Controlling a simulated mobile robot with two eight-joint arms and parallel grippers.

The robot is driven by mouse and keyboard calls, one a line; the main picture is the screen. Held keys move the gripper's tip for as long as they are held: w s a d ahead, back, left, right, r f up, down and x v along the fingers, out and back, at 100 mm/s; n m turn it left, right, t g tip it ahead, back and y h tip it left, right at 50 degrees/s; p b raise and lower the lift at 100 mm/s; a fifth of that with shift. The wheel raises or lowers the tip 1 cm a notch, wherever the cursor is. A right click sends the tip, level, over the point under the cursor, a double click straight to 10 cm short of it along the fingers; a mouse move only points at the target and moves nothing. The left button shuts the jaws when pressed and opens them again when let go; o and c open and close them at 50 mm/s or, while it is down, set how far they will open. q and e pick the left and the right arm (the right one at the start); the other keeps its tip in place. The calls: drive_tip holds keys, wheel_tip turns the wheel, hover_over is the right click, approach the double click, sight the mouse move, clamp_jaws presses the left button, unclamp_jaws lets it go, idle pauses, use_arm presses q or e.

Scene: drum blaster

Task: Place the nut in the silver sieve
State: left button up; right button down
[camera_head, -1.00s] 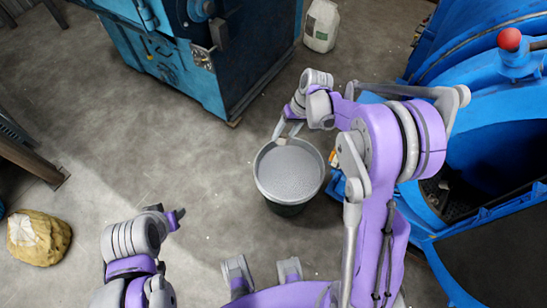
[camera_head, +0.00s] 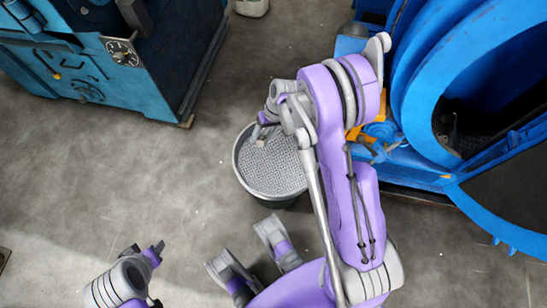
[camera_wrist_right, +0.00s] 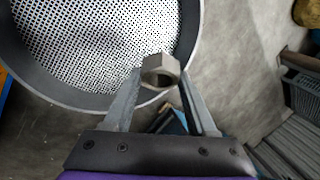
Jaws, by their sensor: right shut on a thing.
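The silver sieve (camera_head: 282,176) is a round mesh with a grey rim, on top of a dark bucket on the floor. It fills the upper left of the right wrist view (camera_wrist_right: 95,40). My right gripper (camera_head: 261,134) is shut on a small grey-beige hexagonal nut (camera_wrist_right: 160,71). In the right wrist view, the fingers grip the nut from both sides, and it overlaps the sieve's rim. In the head view the nut (camera_head: 261,141) appears over the sieve's upper left part. Its exact height is unclear. My left gripper (camera_head: 154,250) is low and left, away from the sieve; its jaw opening is unclear.
A large blue drum machine (camera_head: 420,90) stands close to the sieve on the right. A blue cabinet machine (camera_head: 110,60) stands at the upper left. The concrete floor (camera_head: 120,180) left of the sieve is clear.

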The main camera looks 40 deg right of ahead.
drive_tip(key=b, duration=0.2)
hover_over(261, 157)
drive_tip(key=d, duration=0.2)
wheel_tip(261, 157, down, 8)
drive_tip(key=shift+s+a+r, duration=0.1)
drive_tip(key=shift+a, duration=0.05)
drive_tip(key=shift+f+b, duration=0.65)
drive_tip(key=shift+f, duration=1.4)
use_arm(q)
drive_tip(key=x, duration=0.2)
drive_tip(key=s+x, duration=0.1)
drive_tip(key=x, duration=0.1)
drive_tip(key=shift+w+f, duration=0.1)
drive_tip(key=shift+f, duration=0.35)
drive_tip(key=shift+f, duration=0.1)
use_arm(e)
drive_tip(key=c, duration=0.6)
unclamp_jaws()
drive_tip(key=shift+f, duration=0.1)
drive_tip(key=shift+c, duration=0.2)
drive_tip(key=o, duration=0.4)
drive_tip(key=shift+o, duration=0.2)
